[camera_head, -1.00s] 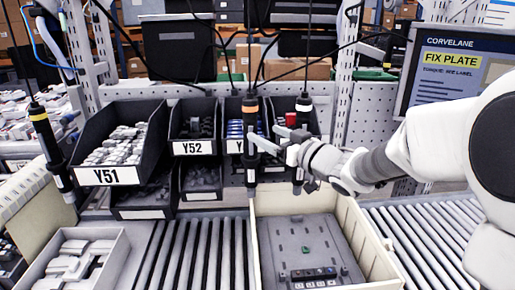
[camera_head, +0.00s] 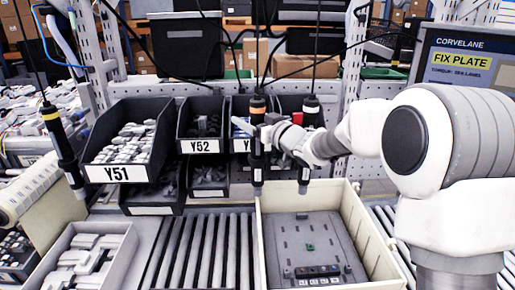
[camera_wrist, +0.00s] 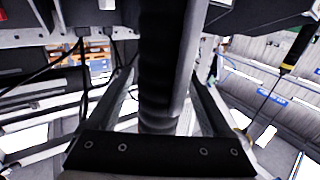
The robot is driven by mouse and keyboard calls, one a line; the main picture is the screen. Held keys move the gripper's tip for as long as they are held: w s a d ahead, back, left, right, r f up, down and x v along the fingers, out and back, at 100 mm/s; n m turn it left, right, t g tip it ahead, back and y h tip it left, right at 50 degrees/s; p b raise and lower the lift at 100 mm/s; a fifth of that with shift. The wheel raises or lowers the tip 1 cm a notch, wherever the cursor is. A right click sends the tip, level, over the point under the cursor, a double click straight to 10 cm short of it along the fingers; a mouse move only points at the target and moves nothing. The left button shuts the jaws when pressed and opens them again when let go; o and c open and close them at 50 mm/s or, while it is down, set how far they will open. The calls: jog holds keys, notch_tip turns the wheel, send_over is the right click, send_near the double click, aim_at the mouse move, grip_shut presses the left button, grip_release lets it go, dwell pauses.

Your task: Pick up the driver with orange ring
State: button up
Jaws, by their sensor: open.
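The driver with the orange ring (camera_head: 257,147) hangs upright on a cable in front of the small bins, over the left wall of the cream tray. My gripper (camera_head: 264,133) reaches it from the right, at the dark body below the ring. In the wrist view, a dark upright cylinder (camera_wrist: 160,65), apparently this driver, stands between my two spread fingers (camera_wrist: 162,95). The fingers are open, with space showing on both sides of the cylinder. The orange ring is not visible in the wrist view.
A driver with a pale ring (camera_head: 310,105) hangs close on the right, behind my gripper. A yellow-ringed driver (camera_head: 60,145) hangs far left. Bins Y51 (camera_head: 107,174) and Y52 (camera_head: 200,146) stand behind. The cream tray (camera_head: 366,240) holds a grey plate (camera_head: 290,240). Rollers (camera_head: 200,250) lie left of it.

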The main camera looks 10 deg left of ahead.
jog(key=shift+c, duration=0.3)
grip_shut()
dwell(1.0)
jog(key=shift+r, duration=0.1)
